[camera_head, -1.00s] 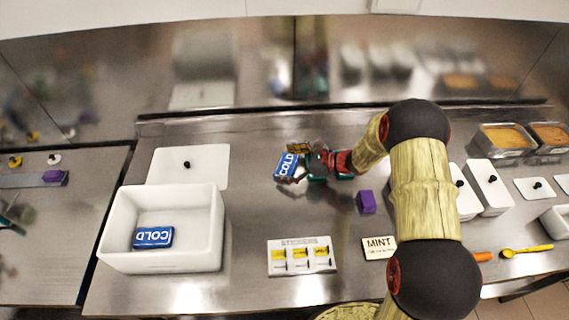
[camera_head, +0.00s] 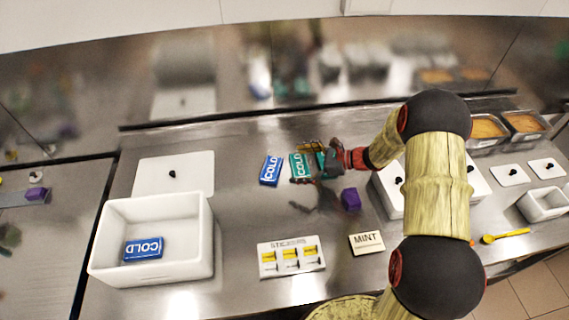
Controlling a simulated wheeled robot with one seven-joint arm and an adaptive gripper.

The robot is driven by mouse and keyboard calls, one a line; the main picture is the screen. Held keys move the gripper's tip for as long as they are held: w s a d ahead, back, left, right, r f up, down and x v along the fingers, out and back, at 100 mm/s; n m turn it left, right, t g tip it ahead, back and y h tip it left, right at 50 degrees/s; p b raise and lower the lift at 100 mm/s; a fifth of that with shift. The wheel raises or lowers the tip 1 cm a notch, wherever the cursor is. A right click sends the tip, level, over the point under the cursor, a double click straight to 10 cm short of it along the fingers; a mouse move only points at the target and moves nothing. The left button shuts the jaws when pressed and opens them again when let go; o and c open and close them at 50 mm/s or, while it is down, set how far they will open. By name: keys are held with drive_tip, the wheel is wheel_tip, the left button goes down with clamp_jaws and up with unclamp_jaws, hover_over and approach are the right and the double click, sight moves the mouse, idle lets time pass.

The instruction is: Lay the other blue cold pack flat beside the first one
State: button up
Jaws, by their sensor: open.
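One blue cold pack (camera_head: 143,248) lies flat on the floor of the white open-topped bin (camera_head: 205,240). Another blue cold pack (camera_head: 270,170) is on the steel counter, just left of a teal pack (camera_head: 297,166) also marked COLD. My gripper (camera_head: 308,163) is open at the teal pack's right side, pointing left. It is apart from the blue pack. Its fingers partly cover the teal pack, and I cannot tell whether they touch it.
The bin's white lid (camera_head: 173,175) lies behind it. A sticker card (camera_head: 291,257) and a MINT card (camera_head: 367,243) lie in front. White containers (camera_head: 391,188) stand to the right, partly behind my arm.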

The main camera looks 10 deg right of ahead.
drive_tip(key=shift+s+d+r, duration=0.2)
drive_tip(key=shift+d+r, duration=0.1)
drive_tip(key=shift+d, duration=0.15)
drive_tip(key=s+a+r+n+g+h, duration=0.2)
drive_tip(key=s+r+n, duration=0.4)
drive_tip(key=s+r, duration=0.15)
drive_tip(key=s+a+r+n+g+h, duration=0.25)
drive_tip(key=s+r+n, duration=0.25)
drive_tip(key=s+r, duration=0.3)
drive_tip(key=s+d+r+n+t+h, duration=0.2)
drive_tip(key=s+d+r+n+h, duration=0.2)
drive_tip(key=s, duration=0.4)
drive_tip(key=s+d+r+n+t+h, duration=0.3)
drive_tip(key=s+d+r+n+h, duration=0.1)
drive_tip(key=s+r+n, duration=0.2)
drive_tip(key=s+n, duration=0.1)
drive_tip(key=s, duration=0.1)
drive_tip(key=shift+s+d+r, duration=0.15)
drive_tip(key=shift+s+r, duration=0.2)
